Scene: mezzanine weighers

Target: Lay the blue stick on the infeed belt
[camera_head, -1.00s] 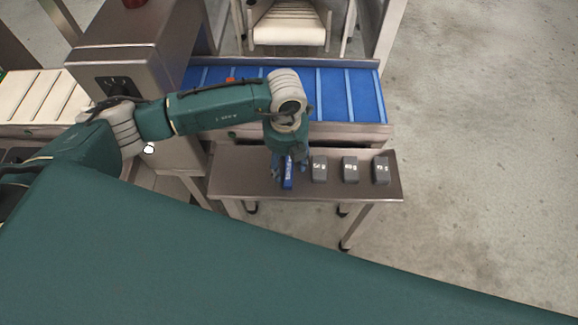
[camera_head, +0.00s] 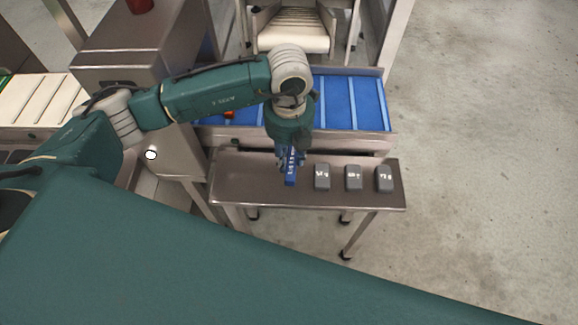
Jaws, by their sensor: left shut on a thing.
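The blue stick (camera_head: 290,176) is a short blue bar with pale marks on it. My left gripper (camera_head: 289,160) is shut on it, and the gripper hides its upper part. The stick appears a little above the steel bench (camera_head: 245,182), left of the grey blocks. The infeed belt (camera_head: 337,102) is blue with lighter cross bars and lies behind the bench. My left arm passes over its left part and hides some of it. My right gripper is not in view.
Three grey blocks with white marks, the middle one (camera_head: 353,178) among them, stand on the bench's right half. A steel cabinet (camera_head: 125,55) stands left of the belt. A white slatted belt (camera_head: 38,98) is at the far left. Open floor lies to the right.

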